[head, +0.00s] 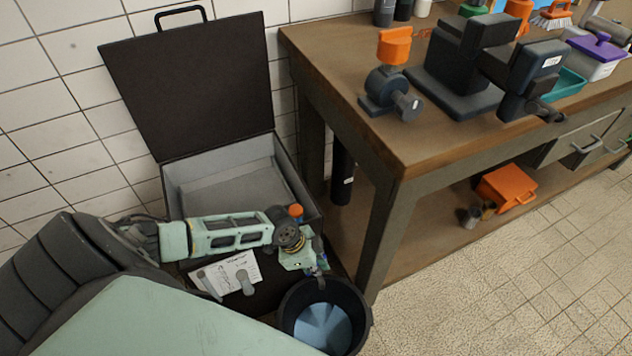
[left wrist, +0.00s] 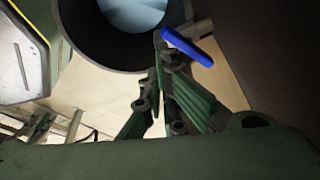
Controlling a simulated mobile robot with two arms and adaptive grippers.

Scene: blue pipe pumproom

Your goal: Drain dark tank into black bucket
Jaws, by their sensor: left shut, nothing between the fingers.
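The black bucket (head: 363,325) stands on the floor by the bench leg, with a pale blue surface inside it. Its dark rim and pale blue inside also show at the top of the left wrist view (left wrist: 85,50). My left gripper (head: 318,270) is above the bucket's back edge. In the left wrist view its fingers (left wrist: 165,62) are shut, close to a blue lever (left wrist: 190,47); I cannot tell whether they touch it. A dark box (head: 262,300), perhaps the dark tank, sits behind my arm, largely hidden. My right gripper is not in view.
An open black case (head: 205,90) stands against the tiled wall. The wooden bench (head: 340,60) holds a dark valve with an orange handle (head: 395,45) and a black vise (head: 480,50). An orange box (head: 505,188) is on its lower shelf. The floor at the right is clear.

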